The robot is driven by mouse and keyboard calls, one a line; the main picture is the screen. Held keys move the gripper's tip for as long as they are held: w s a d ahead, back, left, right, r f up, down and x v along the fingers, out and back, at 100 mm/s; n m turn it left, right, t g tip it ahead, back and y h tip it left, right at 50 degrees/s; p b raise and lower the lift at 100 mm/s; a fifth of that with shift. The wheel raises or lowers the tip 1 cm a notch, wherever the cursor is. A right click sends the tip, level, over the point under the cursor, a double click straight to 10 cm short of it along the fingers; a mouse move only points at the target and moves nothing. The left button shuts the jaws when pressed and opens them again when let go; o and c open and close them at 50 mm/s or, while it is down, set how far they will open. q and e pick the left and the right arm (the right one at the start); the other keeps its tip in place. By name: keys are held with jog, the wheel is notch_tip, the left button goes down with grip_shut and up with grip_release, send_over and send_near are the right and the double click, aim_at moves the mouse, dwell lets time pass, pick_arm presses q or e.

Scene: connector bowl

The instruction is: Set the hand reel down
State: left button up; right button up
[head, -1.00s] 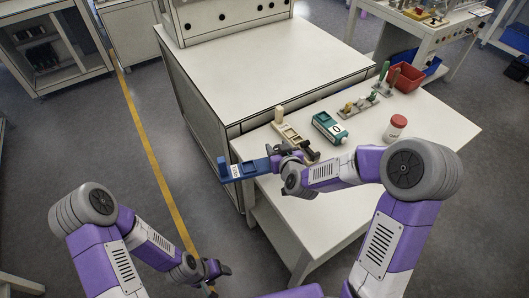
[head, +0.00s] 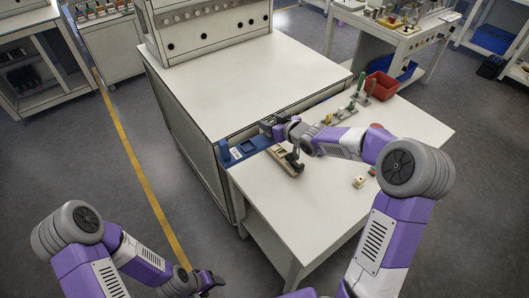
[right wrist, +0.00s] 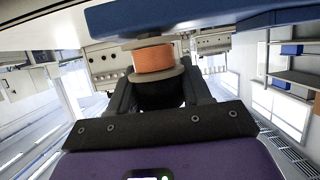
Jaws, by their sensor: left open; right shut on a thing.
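My left gripper (head: 216,282) is open and empty, low over the floor.
A tan tool (head: 284,160) lies close to the right of the reel. A small cream block (head: 360,181) lies nearer the front. A red bin (head: 381,85) stands at the back. My right arm hides mid-table items. The front table area is clear.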

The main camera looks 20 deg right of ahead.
notch_tip(320, 180, down, 7)
jog(key=shift+f+b, duration=0.2)
jog(key=shift+b, duration=0.85)
jog(key=shift+f+b, duration=0.55)
jog(key=shift+f, duration=0.05)
jog(key=o, duration=1.2)
jog(key=shift+o, duration=0.2)
